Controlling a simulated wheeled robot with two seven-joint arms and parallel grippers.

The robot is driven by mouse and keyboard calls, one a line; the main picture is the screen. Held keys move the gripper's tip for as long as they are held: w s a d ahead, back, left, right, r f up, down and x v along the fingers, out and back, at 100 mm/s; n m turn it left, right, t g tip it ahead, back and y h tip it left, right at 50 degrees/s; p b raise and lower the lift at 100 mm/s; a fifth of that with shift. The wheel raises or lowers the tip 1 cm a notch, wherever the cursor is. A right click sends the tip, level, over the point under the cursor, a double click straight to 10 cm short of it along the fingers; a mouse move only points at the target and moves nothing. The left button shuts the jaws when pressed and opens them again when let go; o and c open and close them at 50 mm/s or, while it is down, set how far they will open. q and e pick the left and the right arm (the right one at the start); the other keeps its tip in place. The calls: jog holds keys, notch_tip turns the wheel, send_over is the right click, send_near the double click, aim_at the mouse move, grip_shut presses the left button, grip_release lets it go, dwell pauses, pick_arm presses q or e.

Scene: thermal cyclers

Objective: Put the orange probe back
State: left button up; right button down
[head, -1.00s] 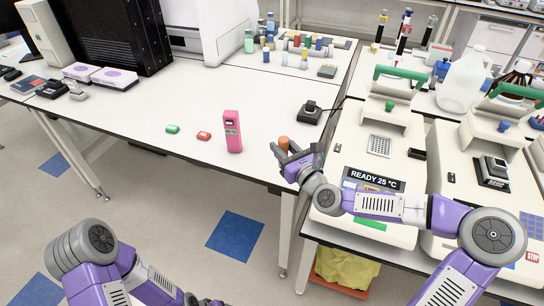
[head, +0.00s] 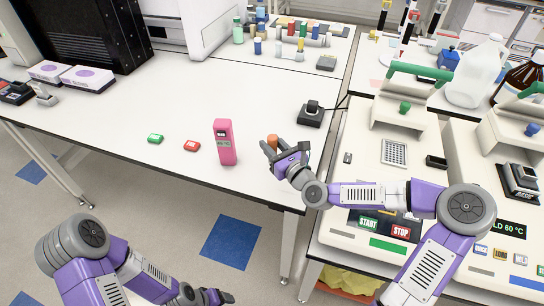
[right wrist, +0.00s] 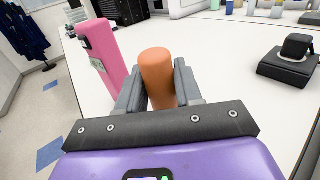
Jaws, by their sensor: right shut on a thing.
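The orange probe (head: 272,141) is held upright in my right gripper (head: 270,150), above the white table near its front right corner. In the right wrist view the probe (right wrist: 157,75) stands between the two grey fingers, and its lower part is hidden. A pink handheld device (head: 225,142) stands upright on the table just left of the right gripper; it also shows in the right wrist view (right wrist: 100,55). A black dock (head: 312,114) with a cable sits behind and to the right of the gripper. My left gripper (head: 215,297) is low at the bottom edge, and its jaws are unclear.
Bottles and vials fill the back. The table's middle is clear.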

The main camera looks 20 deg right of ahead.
jog(key=shift+f+b, duration=0.6)
jog(key=shift+f, duration=1.1)
jog(key=shift+f, duration=0.1)
jog(key=c, duration=0.8)
grip_release()
jog(key=shift+o, duration=0.2)
